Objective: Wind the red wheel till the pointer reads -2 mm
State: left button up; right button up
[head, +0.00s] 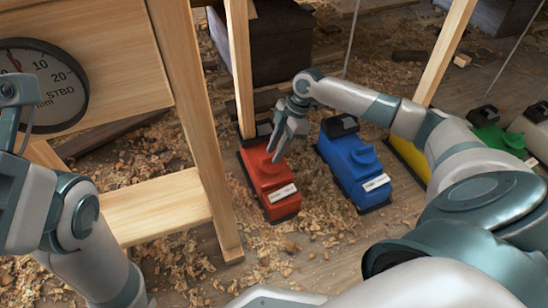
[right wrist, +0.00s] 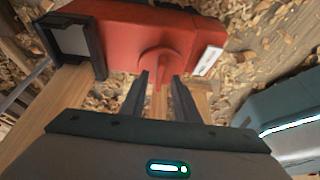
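The red box (head: 270,180) stands on the floor beside a wooden post, with a white label on its front end. Its red wheel with a raised fin (right wrist: 160,66) shows in the right wrist view. My right gripper (head: 276,152) is above the wheel, fingers apart. In the right wrist view the fingertips (right wrist: 161,82) lie on either side of the fin; I cannot tell whether they touch it. The round STBD gauge (head: 45,85), marked in mm, is cut off at the left. Its red pointer (head: 14,60) is near the top; the exact reading is unclear. My left arm's end (head: 10,95) is partly out of frame.
A blue box (head: 354,165) stands right of the red one, then yellow (head: 409,158), green (head: 495,138) and pale (head: 530,130) ones. Wooden posts (head: 190,120) and a plank (head: 155,205) stand left of the red box. Shavings cover the floor.

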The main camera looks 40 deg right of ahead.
jog(key=shift+x, duration=0.8)
grip_shut()
